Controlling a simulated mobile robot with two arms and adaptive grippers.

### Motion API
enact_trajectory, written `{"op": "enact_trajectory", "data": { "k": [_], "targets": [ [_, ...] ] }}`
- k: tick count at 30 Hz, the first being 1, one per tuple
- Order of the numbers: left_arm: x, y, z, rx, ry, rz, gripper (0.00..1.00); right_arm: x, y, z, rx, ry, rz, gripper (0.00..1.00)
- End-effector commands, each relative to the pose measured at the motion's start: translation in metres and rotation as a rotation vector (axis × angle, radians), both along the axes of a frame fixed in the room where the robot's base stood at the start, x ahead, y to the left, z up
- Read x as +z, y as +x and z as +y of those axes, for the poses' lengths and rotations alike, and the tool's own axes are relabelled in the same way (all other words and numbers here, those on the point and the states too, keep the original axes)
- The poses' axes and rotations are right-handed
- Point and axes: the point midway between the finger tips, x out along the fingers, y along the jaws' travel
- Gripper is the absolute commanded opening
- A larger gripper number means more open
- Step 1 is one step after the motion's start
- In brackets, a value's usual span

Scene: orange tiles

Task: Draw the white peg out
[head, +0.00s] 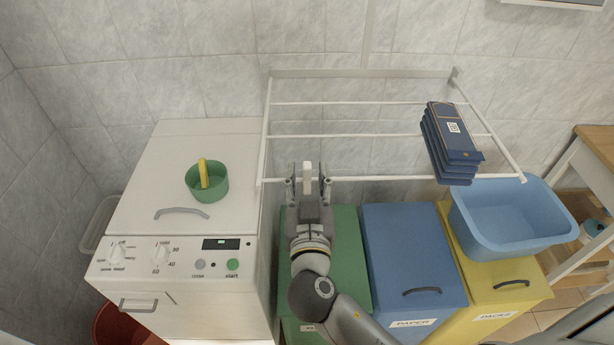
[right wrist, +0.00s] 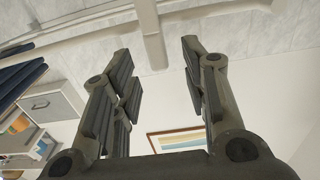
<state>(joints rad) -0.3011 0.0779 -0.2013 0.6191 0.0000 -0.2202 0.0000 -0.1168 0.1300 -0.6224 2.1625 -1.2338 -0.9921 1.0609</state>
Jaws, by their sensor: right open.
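The white peg (head: 307,172) is a small upright piece at the front bar of the wall-mounted drying rack (head: 290,104). My right gripper (head: 308,180) is open, with one finger on each side of the peg. In the right wrist view the pale peg (right wrist: 150,30) shows ahead of the open fingers, near the middle of the gap, and a gap is visible on both sides of it. Whether the pads touch it cannot be seen in the head view. My left gripper is not in view.
Below are green (head: 345,240), blue (head: 400,235) and yellow (head: 520,275) bins, with a blue basin (head: 500,240) on the yellow one. A washing machine (head: 150,170) with a green pot (head: 208,190) stands left.

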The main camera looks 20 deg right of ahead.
Motion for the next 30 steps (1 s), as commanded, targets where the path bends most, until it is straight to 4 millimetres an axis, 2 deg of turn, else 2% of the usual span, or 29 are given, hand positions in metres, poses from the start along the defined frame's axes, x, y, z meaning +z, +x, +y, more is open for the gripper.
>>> {"op": "enact_trajectory", "data": {
  "k": [1,7,17,25,30],
  "targets": [
    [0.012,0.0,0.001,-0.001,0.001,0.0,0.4,0.007,0.007,-0.002,-0.001,-0.005,-0.002,0.41],
    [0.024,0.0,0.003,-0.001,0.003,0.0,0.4,0.005,0.031,-0.009,-0.001,-0.002,0.0,0.41],
    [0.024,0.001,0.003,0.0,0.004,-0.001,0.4,0.002,0.036,-0.011,-0.001,0.0,0.001,0.41],
    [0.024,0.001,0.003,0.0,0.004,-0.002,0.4,0.002,0.036,-0.01,-0.001,0.0,0.001,0.06],
    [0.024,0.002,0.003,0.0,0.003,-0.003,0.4,0.002,0.036,-0.01,-0.001,0.0,0.001,0.05]
  ]
}}
